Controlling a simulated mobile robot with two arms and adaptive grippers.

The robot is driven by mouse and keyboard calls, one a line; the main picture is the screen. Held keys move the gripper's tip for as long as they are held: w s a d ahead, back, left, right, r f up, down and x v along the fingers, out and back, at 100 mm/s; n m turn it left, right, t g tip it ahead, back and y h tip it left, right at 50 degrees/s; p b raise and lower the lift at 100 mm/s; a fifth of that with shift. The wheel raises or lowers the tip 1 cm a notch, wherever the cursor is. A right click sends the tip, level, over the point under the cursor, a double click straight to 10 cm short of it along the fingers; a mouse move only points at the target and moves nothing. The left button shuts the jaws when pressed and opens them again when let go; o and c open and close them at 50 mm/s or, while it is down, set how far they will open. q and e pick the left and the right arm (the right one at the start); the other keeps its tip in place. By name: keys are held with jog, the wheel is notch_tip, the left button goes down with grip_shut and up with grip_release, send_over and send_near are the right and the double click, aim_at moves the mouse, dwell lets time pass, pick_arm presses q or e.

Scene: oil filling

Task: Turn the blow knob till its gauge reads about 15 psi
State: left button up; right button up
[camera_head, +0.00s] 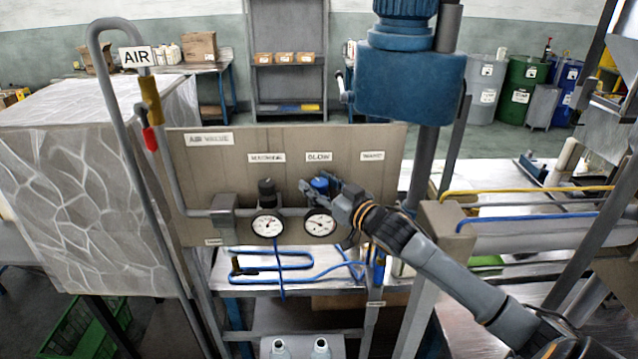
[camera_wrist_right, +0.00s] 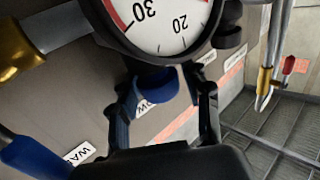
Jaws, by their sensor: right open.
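The blow knob (camera_head: 320,184) is a blue cap below the BLOW label on the panel. Its round white gauge (camera_head: 320,223) sits just below it; the reading is too small to tell. My right gripper (camera_head: 314,188) reaches in from the right at the knob. In the right wrist view, the blue knob (camera_wrist_right: 158,83) sits between the two open fingers of my right gripper (camera_wrist_right: 164,86), and the fingers do not look closed on it. The gauge (camera_wrist_right: 166,20) is cut off there, with 30 and 20 legible and no needle visible. My left gripper is not in view.
A black knob (camera_head: 266,187) with a second gauge (camera_head: 267,225) stands left of the blow knob on the beige panel (camera_head: 220,165). A grey pipe links them. Blue hoses (camera_head: 270,268) hang below. A blue machine head (camera_head: 410,85) stands to the upper right.

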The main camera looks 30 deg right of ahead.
jog(key=c, duration=0.9)
jog(key=shift+m+h, duration=0.3)
jog(key=shift+h, duration=0.1)
jog(key=m+h, duration=0.2)
jog(key=h, duration=0.1)
jog(key=shift+h, duration=0.4)
jog(key=shift+m+g+h+b, duration=0.8)
jog(key=shift+m+h+b, duration=0.35)
jog(key=shift+m+h, duration=0.95)
jog(key=shift+d+h, duration=0.1)
jog(key=shift+h, duration=0.3)
jog(key=shift+n, duration=0.3)
jog(key=o, duration=0.9)
